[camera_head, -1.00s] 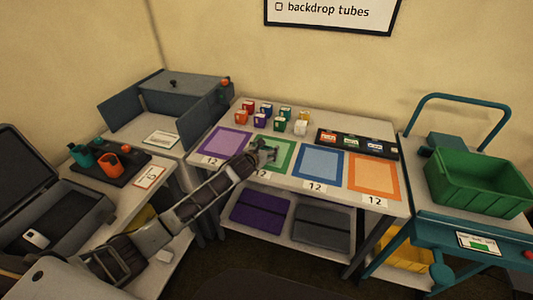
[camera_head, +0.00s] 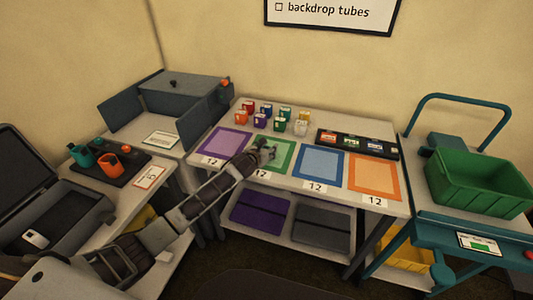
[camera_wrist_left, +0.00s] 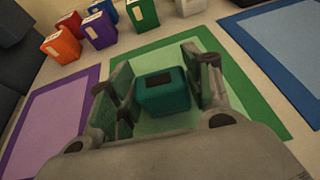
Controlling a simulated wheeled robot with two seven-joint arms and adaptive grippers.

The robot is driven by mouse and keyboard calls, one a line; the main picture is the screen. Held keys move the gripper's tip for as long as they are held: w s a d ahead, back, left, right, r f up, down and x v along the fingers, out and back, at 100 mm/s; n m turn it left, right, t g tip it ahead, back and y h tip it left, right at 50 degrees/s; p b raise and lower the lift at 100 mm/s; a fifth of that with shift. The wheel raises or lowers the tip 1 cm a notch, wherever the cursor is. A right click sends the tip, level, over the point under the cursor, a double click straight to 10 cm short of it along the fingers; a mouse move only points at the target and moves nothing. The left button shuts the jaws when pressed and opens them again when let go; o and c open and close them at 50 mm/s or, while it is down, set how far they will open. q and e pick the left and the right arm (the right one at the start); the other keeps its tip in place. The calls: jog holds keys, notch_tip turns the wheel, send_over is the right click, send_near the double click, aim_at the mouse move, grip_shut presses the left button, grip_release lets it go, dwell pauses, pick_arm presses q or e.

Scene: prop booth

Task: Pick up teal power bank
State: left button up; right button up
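The teal power bank (camera_wrist_left: 163,95) is a small dark teal block on the green mat (camera_wrist_left: 240,85). In the left wrist view it lies between the two fingers of my left gripper (camera_wrist_left: 163,80). The right-hand finger looks very near or against its side; whether both fingers press on it cannot be told. In the head view my left gripper (camera_head: 263,152) is low over the green mat (camera_head: 290,158) and hides the power bank. My right gripper is not in view.
Several small coloured boxes, including a white one (camera_head: 300,128), stand behind the mats. Purple (camera_head: 222,142), blue (camera_head: 318,162) and orange (camera_head: 374,179) mats flank the green one. A black tray (camera_head: 328,139) lies at the back right. A green crate (camera_head: 480,178) sits on a cart.

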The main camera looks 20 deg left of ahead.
aim_at(266, 147)
pick_arm(q)
jog(key=c, duration=0.6)
jog(key=shift+o, duration=0.2)
jog(key=shift+r, duration=0.85)
notch_tip(266, 147, up, 8)
jog(key=shift+p, duration=0.55)
jog(key=shift+r, duration=0.15)
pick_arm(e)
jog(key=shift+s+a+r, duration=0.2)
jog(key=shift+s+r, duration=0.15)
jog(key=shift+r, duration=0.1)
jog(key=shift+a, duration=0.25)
